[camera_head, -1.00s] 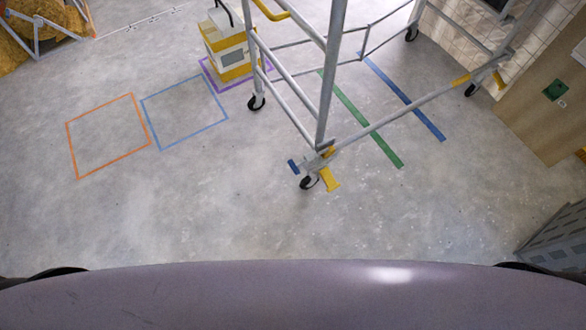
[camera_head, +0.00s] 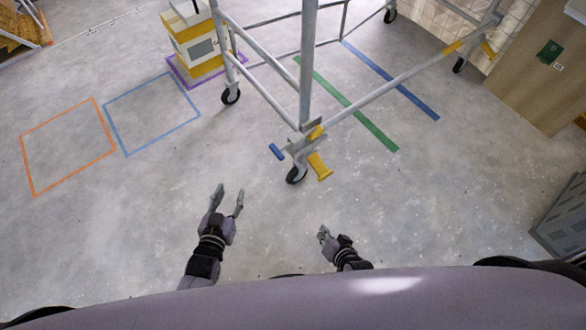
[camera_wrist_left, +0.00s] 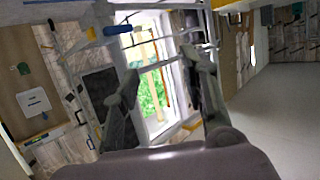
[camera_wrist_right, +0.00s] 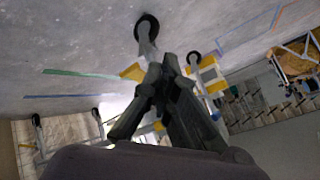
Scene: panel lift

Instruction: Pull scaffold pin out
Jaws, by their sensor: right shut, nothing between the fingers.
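The scaffold pin (camera_head: 277,151) has a blue handle and sits at the near lower corner of the grey scaffold (camera_head: 307,75), beside a caster (camera_head: 297,175) and a yellow lever (camera_head: 319,166). Its blue handle also shows in the left wrist view (camera_wrist_left: 118,30), above and left of the fingers. How deep the pin sits cannot be told. My left gripper (camera_head: 228,193) is open and empty, on the near side of the pin and left of it, apart from it. My right gripper (camera_head: 323,232) is shut and empty, nearer to me, to the right of the pin.
A wooden panel (camera_head: 550,85) and a grey crate (camera_head: 567,225) are at the right. Taped squares mark the left floor. The floor between my grippers and the scaffold is clear.

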